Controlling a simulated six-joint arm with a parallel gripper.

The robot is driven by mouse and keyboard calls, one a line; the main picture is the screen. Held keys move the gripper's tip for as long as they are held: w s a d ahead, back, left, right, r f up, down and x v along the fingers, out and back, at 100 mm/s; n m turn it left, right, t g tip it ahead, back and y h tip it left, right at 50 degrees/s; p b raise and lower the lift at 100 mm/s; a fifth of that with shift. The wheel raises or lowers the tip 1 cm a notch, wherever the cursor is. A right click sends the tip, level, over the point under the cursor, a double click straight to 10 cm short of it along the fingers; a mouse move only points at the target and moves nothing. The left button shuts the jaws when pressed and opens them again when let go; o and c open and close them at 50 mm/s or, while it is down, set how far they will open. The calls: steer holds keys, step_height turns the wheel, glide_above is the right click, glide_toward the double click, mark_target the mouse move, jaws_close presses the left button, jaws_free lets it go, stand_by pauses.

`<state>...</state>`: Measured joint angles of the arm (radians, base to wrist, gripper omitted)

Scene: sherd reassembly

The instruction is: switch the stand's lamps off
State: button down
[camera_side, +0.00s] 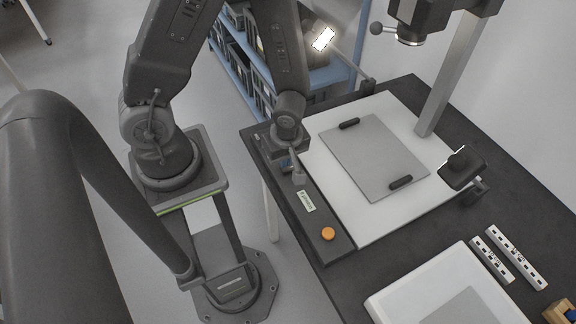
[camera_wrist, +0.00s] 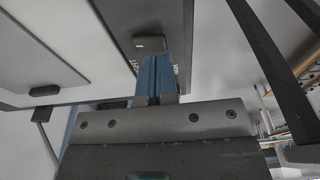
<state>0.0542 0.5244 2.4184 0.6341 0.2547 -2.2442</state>
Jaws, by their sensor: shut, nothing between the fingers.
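The stand's near-left side carries a dark control strip (camera_side: 338,243) with an orange round button (camera_side: 328,233) and a pale label (camera_side: 306,201). My gripper (camera_side: 286,165) is low over the far part of this strip, its blue fingers shut and empty. In the wrist view the shut fingers (camera_wrist: 157,72) point at the strip, close to a small dark switch-like part (camera_wrist: 150,43); I cannot tell whether they touch. One lamp (camera_side: 323,38) at the back glows white. The other lamp (camera_side: 461,168), at the right, shows mostly its dark back; a pale edge shows.
The stand's column (camera_side: 450,80) and camera head (camera_side: 412,28) rise behind. A white tray (camera_side: 385,302) and white scale bars (camera_side: 515,255) lie at the front right.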

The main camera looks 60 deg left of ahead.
steer(key=shift+f, duration=1.2)
stand_by(1.4)
steer(key=shift+r, duration=3.55)
steer(key=shift+r, duration=0.1)
step_height(320, 180, up, 8)
steer(key=w+m+t, duration=0.2)
steer(key=m, duration=0.3)
step_height(320, 180, up, 6)
steer(key=m+t, duration=0.1)
steer(key=m, duration=0.3)
glide_above(289, 170)
steer(key=s+d+r+m+t+h, duration=0.1)
steer(key=s+r+m+t, duration=0.1)
steer(key=s+r+m, duration=0.3)
step_height(289, 170, up, 6)
steer(key=m, duration=0.4)
steer(key=shift+d+f+t+h, duration=0.25)
steer(key=shift+d+t+h, duration=0.05)
steer(key=shift+d+h, duration=0.1)
